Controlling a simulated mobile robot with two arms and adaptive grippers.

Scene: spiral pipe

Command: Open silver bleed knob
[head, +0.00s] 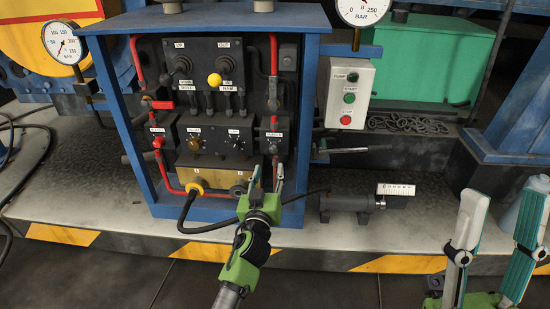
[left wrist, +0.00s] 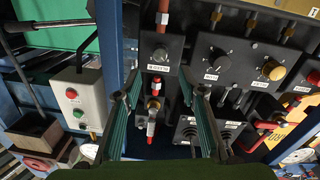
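A small black valve block (head: 274,138) with a white label is on the right of the blue cabinet's control panel. In the left wrist view this block (left wrist: 158,80) appears turned round, between my fingers, with a small dark silver knob (left wrist: 160,54) beyond the fingertips. The label is too small to read surely. My left gripper (head: 267,176) is open, with its fingers pointing up at the panel just below this block. In the left wrist view the gripper (left wrist: 159,84) holds nothing. My right gripper (head: 498,228) is open and empty at the lower right, away from the cabinet.
A brass knob (head: 195,143), a red knob (head: 158,142) and a yellow ball lever (head: 215,80) share the panel. Red pipes (head: 274,55) run beside them. A grey pump button box (head: 345,93) stands right of the cabinet. A black hose (head: 186,212) loops below.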

